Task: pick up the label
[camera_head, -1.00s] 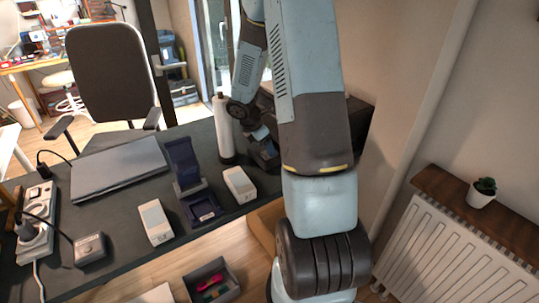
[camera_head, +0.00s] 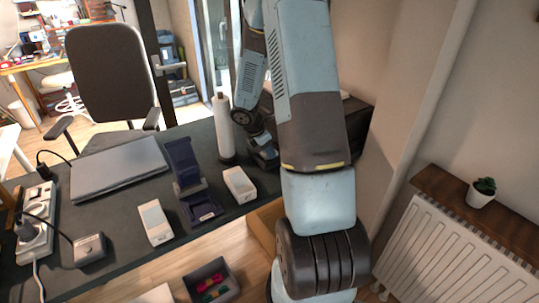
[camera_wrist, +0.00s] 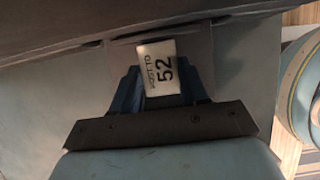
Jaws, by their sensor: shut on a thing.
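The label (camera_wrist: 158,68) is a small white tag with "52" printed on it, seen in the wrist view between the blue fingers of my gripper (camera_wrist: 160,88). My gripper is shut on it. In the head view my gripper (camera_head: 264,156) is low at the right end of the dark table (camera_head: 130,190), just right of the white roll. The label cannot be made out there.
A white roll (camera_head: 223,128) stands upright close to my gripper. A white box (camera_head: 239,184), a dark blue stand (camera_head: 186,165) and a white device (camera_head: 155,222) stand to the left. A closed laptop (camera_head: 118,167) lies farther left. A grey bin (camera_head: 211,283) holds coloured items.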

